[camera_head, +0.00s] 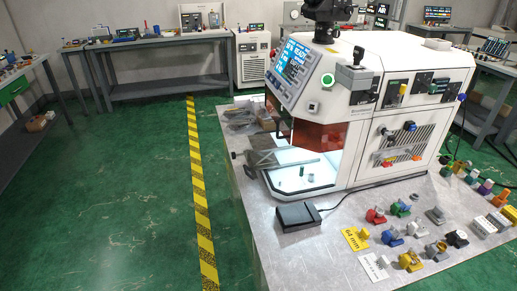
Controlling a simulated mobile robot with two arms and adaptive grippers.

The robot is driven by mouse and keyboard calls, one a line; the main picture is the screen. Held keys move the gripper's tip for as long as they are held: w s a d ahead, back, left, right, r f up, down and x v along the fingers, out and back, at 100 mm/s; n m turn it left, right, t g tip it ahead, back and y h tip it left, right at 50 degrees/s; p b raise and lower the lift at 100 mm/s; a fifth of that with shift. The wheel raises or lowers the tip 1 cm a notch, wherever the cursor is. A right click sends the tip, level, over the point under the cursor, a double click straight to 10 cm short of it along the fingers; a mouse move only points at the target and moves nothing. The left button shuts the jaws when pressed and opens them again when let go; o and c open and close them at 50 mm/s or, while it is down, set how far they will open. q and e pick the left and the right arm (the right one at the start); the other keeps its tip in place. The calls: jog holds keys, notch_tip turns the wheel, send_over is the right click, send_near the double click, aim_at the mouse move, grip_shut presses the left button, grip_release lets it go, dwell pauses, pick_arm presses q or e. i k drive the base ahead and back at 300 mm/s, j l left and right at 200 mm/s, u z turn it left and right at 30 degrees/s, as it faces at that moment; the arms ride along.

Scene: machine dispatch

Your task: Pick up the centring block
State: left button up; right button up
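Neither of my grippers can be made out in the head view. Several small parts lie on the front right of the metal table (300,253); I cannot tell which is the centring block. They include a red part (375,216), a blue and green part (400,209), a grey stepped part (435,215), a blue and grey part (391,237), a yellow part (410,261) and a black part (457,239). A yellow card marked "64 mm" (355,239) and a white card (376,267) lie beside them.
A white machine (365,105) with a lit screen and open, bright work bay stands on the table. A black pedal (298,215) with a cable lies in front. Green floor with a yellow-black stripe (196,170) is clear at left. Benches (165,60) line the back.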

aim_at(457, 238)
jog(key=z, duration=1.6)
jog(key=i+l+u, duration=0.1)
jog(key=i+l, duration=0.05)
jog(key=l, duration=0.05)
